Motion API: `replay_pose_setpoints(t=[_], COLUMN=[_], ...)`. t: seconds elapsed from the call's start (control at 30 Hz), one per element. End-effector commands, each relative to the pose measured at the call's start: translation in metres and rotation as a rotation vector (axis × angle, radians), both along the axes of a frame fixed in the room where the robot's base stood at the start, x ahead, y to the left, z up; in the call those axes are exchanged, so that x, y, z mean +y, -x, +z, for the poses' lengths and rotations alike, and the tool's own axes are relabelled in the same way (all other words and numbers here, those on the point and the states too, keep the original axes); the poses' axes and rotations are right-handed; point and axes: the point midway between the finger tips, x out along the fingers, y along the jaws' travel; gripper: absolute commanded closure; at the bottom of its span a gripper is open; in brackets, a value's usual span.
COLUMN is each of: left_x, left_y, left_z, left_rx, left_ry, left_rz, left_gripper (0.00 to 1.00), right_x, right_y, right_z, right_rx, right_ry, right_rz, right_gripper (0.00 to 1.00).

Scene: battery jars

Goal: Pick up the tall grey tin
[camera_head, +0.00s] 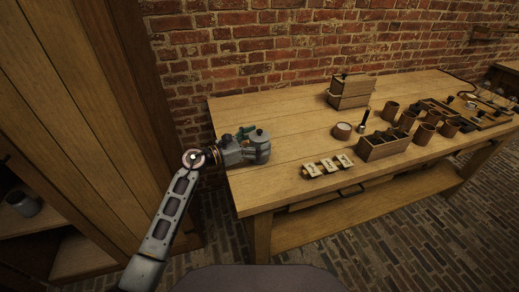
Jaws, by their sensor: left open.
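A grey tin with a dark knob on its lid (262,137) stands upright near the left end of the wooden table (290,115). My left gripper (250,146) is open right at the tin, and its fingers overlap the tin in this view. I cannot tell whether they touch it. The lower part of the tin is largely hidden by the gripper. My right gripper is not in view.
On the table are a wooden box (350,92), a small round pot (342,131), a tray with pale labelled pieces (328,166), an open wooden crate (385,150) and several brown cups. A grey pot (22,204) stands in the left cabinet. The table's front left is clear.

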Motion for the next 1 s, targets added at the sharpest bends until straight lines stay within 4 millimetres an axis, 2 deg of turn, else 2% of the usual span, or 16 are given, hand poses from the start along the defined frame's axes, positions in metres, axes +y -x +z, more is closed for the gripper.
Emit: replay_pose_setpoints(t=[0.23,0.6,0.63,1.0], left_x=[0.0003,0.0004,0.0003,0.0004], left_y=[0.0001,0.0002,0.0001,0.0], left_z=[-0.0002,-0.0003,0.0001,0.0046], left_rx=[0.0,0.0,0.0,-0.002], left_ry=[0.0,0.0,0.0,-0.001], left_rz=[0.0,0.0,0.0,0.0], left_gripper=[0.15,0.61,0.63,0.63], right_x=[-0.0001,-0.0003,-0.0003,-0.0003], right_y=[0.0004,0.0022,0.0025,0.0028], right_z=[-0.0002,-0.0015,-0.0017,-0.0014], right_rx=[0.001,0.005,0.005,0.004], right_ry=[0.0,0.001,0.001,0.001], right_rz=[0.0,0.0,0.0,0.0], right_gripper=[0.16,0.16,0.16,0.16])
